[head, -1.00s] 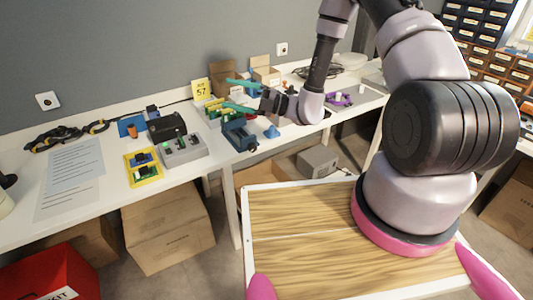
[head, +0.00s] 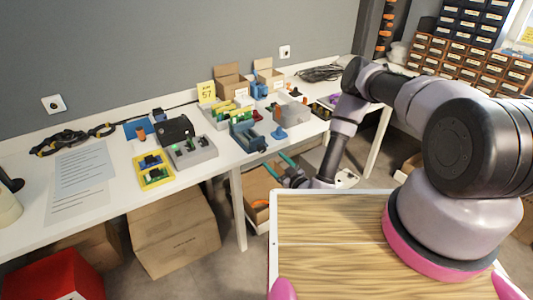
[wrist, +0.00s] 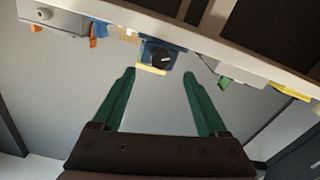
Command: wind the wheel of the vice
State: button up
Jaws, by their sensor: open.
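The blue vice (head: 248,135) stands near the front edge of the white table in the head view. In the wrist view, its blue body shows with a round black wheel (wrist: 162,59) facing me, beyond and between my fingertips. The wrist view appears upside down, with the table along the top. My gripper (head: 270,159) is in front of the table edge, lower than the vice and to its right in the head view. Its two green fingers are apart and empty, pointing toward the table, and they also show in the wrist view (wrist: 159,74). They do not touch the wheel.
A small blue stand (head: 279,134) is right of the vice, and a grey box (head: 292,113) is behind it. A green-lit grey device (head: 191,152) sits to the left. The white table (head: 226,160) has an open cardboard box (head: 256,190) beneath it.

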aim_at(263, 150)
jog(key=x, duration=0.7)
grip_shut()
